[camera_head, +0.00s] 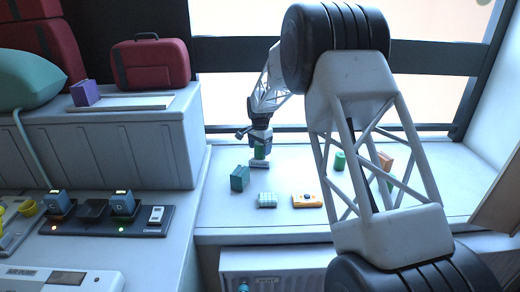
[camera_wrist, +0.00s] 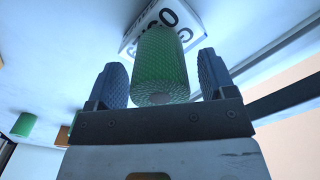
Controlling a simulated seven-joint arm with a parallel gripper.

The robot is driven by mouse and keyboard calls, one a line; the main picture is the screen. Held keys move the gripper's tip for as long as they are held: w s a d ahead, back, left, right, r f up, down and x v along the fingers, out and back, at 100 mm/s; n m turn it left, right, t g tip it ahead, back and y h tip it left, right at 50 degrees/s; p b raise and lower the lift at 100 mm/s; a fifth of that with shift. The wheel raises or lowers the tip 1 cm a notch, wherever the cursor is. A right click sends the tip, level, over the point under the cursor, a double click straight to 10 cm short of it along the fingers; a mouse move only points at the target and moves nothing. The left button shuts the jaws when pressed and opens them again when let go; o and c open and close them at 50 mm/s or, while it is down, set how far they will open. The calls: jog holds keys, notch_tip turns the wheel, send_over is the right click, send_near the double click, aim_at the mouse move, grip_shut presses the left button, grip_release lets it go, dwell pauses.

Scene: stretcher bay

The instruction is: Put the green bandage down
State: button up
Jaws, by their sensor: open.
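The green bandage (camera_wrist: 159,68) is a textured green roll between the two blue fingers of my gripper (camera_wrist: 162,82) in the wrist view. The fingers stand apart, with a visible gap on each side of the roll. In the head view the green bandage (camera_head: 260,152) is upright under my gripper (camera_head: 259,144) at the back of the white shelf. A white label plate with dark lettering (camera_wrist: 190,15) lies at the roll's far end; it also shows below the roll in the head view (camera_head: 260,165). The exact contact there is hard to see.
Near the roll on the shelf (camera_head: 290,225) are a dark green box (camera_head: 240,178), a pale green checkered block (camera_head: 267,200) and an orange item (camera_head: 307,200). Another green roll (camera_head: 340,160) stands to the right, partly near my arm. The shelf's front is clear.

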notch_tip(320, 180, up, 12)
jog(key=shift+f, duration=0.25)
dwell(0.3)
jog(key=shift+s, duration=0.1)
dwell(0.7)
jog(key=s+d+r+n, duration=0.1)
jog(key=s+d+r, duration=0.3)
jog(key=s, duration=0.6)
jog(key=s+d+r+n+t, duration=0.1)
jog(key=s+d+r+n, duration=0.3)
jog(key=s, duration=0.6)
jog(key=s+d+r+m, duration=0.1)
jog(key=s+d+r, duration=0.1)
jog(key=s+r, duration=0.6)
jog(key=s+d+f+n, duration=0.1)
jog(key=s+f, duration=0.2)
jog(key=s, duration=0.8)
jog(key=s+d+f+n+t, duration=0.1)
jog(key=s+d+f+n, duration=0.1)
jog(key=s, duration=1)
jog(key=s+d+f+n, duration=0.1)
jog(key=s+f, duration=0.3)
jog(key=s, duration=0.8)
jog(key=shift+s+d+n+t, duration=0.15)
jog(key=shift+d+n+t, duration=0.2)
jog(key=shift+d, duration=0.35)
